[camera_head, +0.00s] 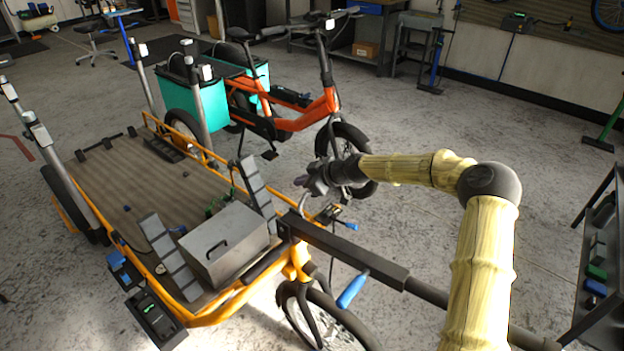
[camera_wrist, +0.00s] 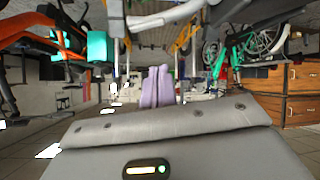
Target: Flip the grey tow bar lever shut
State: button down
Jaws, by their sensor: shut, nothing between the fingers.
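The dark tow bar (camera_head: 340,247) runs from the front of the orange cargo bike toward the lower right. A thin grey lever (camera_head: 304,203) stands up at its bike end, just below my gripper (camera_head: 302,181). In the wrist view, a pale grey curved bar (camera_wrist: 170,17), apparently this lever, crosses the top edge. My gripper's purple fingers (camera_wrist: 157,86) are together and empty there, apart from the bar in the picture. I cannot tell whether they touch it. The lever's pivot is unclear.
A blue handle (camera_head: 352,288) sticks out from the tow bar, and a smaller blue-tipped part (camera_head: 349,226) is near its bike end. A grey metal box (camera_head: 222,246) stands on the cargo deck. An orange bike (camera_head: 300,115) stands behind my gripper. Open floor lies to the right.

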aim_at(306, 194)
jog(key=f, duration=0.3)
jog(key=shift+w+f, duration=0.25)
jog(key=shift+w, duration=0.1)
jog(key=shift+s+d+f, duration=0.1)
jog(key=shift+d+f, duration=0.25)
jog(key=shift+d, duration=0.1)
